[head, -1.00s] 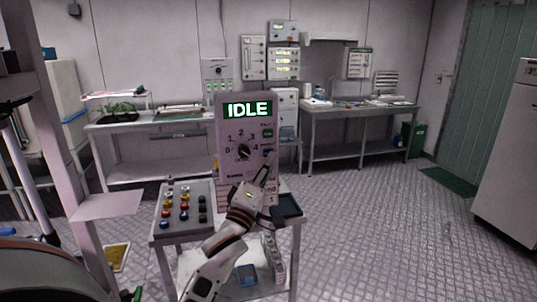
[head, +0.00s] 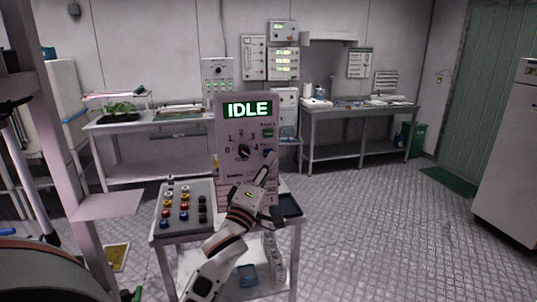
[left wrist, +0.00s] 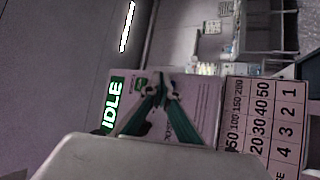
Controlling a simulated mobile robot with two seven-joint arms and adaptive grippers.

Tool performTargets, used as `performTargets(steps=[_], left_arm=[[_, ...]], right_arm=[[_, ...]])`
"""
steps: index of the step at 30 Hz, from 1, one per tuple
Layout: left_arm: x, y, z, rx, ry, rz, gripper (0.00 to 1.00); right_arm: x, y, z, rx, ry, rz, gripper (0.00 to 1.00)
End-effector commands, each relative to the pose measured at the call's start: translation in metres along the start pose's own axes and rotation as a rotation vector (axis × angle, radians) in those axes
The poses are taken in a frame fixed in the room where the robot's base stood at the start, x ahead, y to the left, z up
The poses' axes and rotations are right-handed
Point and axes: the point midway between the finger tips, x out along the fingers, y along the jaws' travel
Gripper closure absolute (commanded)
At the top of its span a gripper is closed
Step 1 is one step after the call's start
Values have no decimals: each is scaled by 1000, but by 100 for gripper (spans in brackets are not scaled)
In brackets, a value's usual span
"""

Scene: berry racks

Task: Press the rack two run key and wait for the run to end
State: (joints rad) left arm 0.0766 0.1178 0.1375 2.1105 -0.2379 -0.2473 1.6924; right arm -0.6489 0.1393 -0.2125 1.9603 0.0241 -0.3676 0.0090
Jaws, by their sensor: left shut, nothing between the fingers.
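The pale control panel (head: 228,163) stands upright on a small cart, its green display (head: 248,109) reading IDLE. It carries a dark dial (head: 244,152) marked with numbers, a green key (head: 267,132) on the right and a dark blue key (head: 267,153) below it. The labels beside the keys are too small to read surely. My left gripper (head: 266,168) is shut and empty, its tips just below the blue key; contact cannot be told. In the left wrist view the shut fingers (left wrist: 163,84) point at the panel (left wrist: 205,100), and IDLE (left wrist: 113,103) shows sideways. My right gripper is not in view.
On the cart, a grey box with several coloured buttons (head: 184,188) lies left of the panel, and a dark tray (head: 286,205) lies right. A pink-grey post and plate (head: 106,205) stand at the left. Benches line the back wall.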

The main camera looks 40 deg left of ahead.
Motion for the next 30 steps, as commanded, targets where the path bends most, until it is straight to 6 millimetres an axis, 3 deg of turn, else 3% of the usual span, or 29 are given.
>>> performTargets(steps=[30], left_arm=[[8, -6, -6, 0, 0, 0, 100]], right_arm=[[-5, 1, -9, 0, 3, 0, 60]])
